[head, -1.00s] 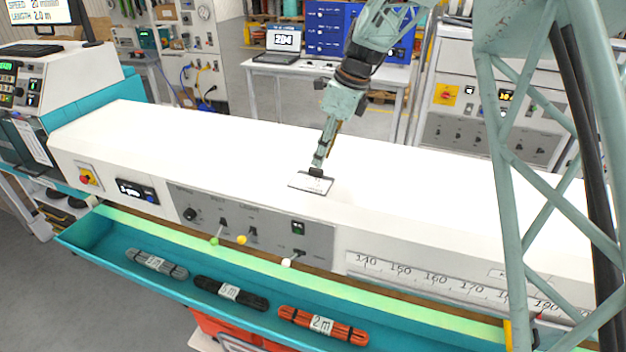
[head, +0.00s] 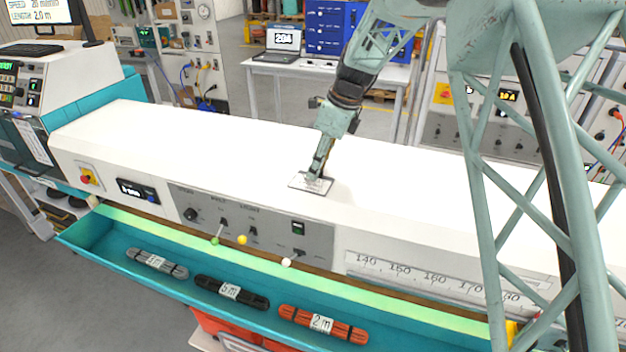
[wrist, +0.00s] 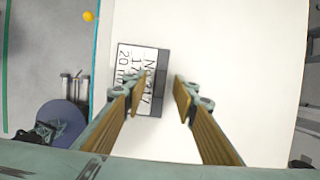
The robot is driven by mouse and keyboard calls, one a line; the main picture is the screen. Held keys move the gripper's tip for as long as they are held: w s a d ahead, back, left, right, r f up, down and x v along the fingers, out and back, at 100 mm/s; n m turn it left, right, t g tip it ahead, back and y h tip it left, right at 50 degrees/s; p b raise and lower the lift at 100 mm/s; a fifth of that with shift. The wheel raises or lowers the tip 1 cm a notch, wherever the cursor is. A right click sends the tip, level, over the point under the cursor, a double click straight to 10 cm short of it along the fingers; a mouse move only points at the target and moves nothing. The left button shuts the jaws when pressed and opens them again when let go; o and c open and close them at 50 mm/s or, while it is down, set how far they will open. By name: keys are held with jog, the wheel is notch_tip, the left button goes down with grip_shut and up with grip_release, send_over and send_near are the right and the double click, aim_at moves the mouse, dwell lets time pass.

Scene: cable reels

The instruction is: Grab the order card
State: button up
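The order card (head: 303,183) is a small white card lying on the white top of the long machine, near its front edge. In the wrist view, the card (wrist: 128,62) shows printed text, partly covered by a finger, and a dark strip (wrist: 161,62) along one edge. My gripper (head: 318,175) points down at the card's back edge. In the wrist view, my gripper (wrist: 161,88) is open, with one fingertip over the printed side and the other over bare white surface. The dark strip lies between them. I cannot tell whether the fingertips touch the card.
A teal trough (head: 110,232) along the front holds grey (head: 155,264), black (head: 225,291) and orange (head: 320,324) cable bundles. Knobs and levers stick out of the grey panel (head: 255,222) below the card. The white top (head: 220,150) around the card is clear.

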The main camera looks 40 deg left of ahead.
dwell(0.4)
grip_shut()
jog(key=shift+r, duration=0.2)
jog(key=shift+r+b, duration=0.3)
jog(key=shift+r, duration=1.25)
jog(key=s+d, duration=0.1)
jog(key=d, duration=0.4)
jog(key=s+d+r+b, duration=0.1)
jog(key=s+d, duration=0.1)
jog(key=d, duration=0.3)
jog(key=s+d+b, duration=0.1)
jog(key=d, duration=0.4)
jog(key=shift+s+d+r, duration=0.15)
jog(key=shift+s+r, duration=0.05)
jog(key=shift+r, duration=0.1)
